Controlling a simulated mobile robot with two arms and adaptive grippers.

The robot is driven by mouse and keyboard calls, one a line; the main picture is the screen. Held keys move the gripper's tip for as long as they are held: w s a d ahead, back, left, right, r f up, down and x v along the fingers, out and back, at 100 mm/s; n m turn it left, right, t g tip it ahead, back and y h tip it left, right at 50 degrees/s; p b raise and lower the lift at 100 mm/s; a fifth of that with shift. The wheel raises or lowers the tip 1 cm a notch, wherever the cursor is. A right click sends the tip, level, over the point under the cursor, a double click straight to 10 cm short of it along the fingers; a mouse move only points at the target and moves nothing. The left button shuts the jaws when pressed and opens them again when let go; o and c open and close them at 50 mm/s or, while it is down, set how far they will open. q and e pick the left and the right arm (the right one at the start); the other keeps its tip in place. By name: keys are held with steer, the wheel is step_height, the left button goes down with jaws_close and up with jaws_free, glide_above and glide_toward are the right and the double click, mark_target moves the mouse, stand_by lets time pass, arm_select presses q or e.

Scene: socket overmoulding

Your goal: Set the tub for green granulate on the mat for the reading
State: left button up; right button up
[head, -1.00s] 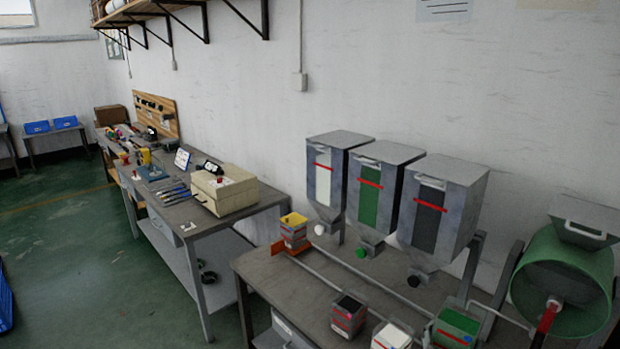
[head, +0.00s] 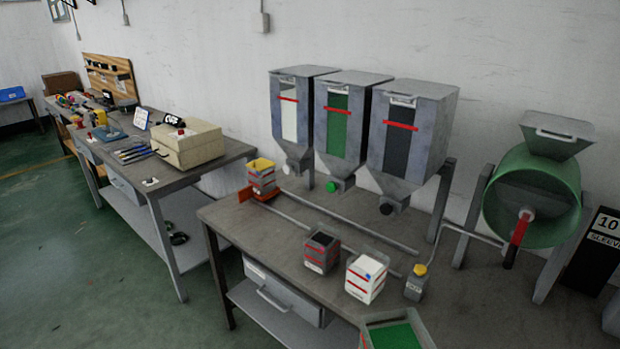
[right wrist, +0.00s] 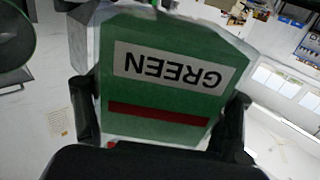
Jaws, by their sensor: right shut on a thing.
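The tub for green granulate (head: 395,331) shows at the bottom edge of the head view, with green granulate inside and its lower part cut off. In the right wrist view the green tub (right wrist: 160,83) fills the middle, its GREEN label upside down above a red stripe. My right gripper (right wrist: 162,112) is shut on it, one black finger on each side. My left gripper is in neither view. A flat blue pad (head: 107,134) lies on the far bench; I cannot tell whether it is the mat.
On the near bench (head: 228,216) stand a dark tub (head: 320,253), a white tub (head: 365,279) and a yellow-capped bottle (head: 416,283). Stacked tubs (head: 262,178) stand at its left end. Three hoppers (head: 337,125) and a green drum (head: 533,200) are behind. A beige box (head: 187,147) sits on the far bench.

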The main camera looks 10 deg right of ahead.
steer(key=w+d+m+g+h+p, duration=0.3)
steer(key=w+d+h+p, duration=0.3)
steer(key=w+d, duration=0.3)
steer(key=w+d+r+m+g+h+p, duration=0.1)
steer(key=w+d+m+h+p, duration=0.5)
steer(key=w, duration=0.9)
steer(key=d+g+h, duration=0.1)
steer(key=d, duration=0.2)
steer(key=shift+g, duration=0.4)
steer(key=shift+d+f, duration=0.1)
step_height(320, 180, down, 20)
steer(key=b, duration=2.2)
steer(key=shift+r, duration=0.25)
